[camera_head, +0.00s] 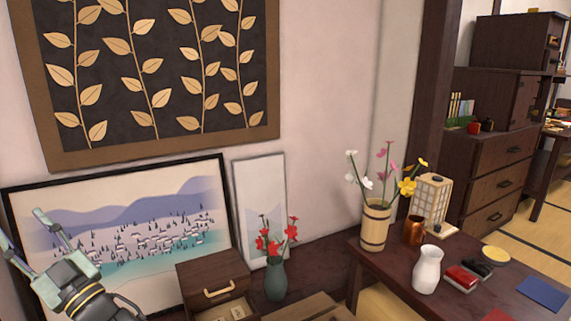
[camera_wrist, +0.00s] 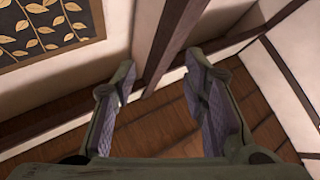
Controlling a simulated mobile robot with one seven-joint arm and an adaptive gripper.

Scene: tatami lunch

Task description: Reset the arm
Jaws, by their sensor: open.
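My gripper (camera_head: 27,240) is at the lower left in the head view, raised in front of the framed landscape picture (camera_head: 60,232). Its two fingers are spread apart with nothing between them. In the wrist view my gripper (camera_wrist: 165,85) shows its two padded fingers wide apart, pointing toward a dark wooden post and the wooden ceiling. Nothing touches the fingers.
A wooden drawer box (camera_head: 205,270) and a dark vase with red flowers (camera_head: 276,282) stand close right of my arm. The dark table (camera_head: 385,275) at right bears a white vase (camera_head: 427,270) and a wooden bucket with flowers (camera_head: 374,226).

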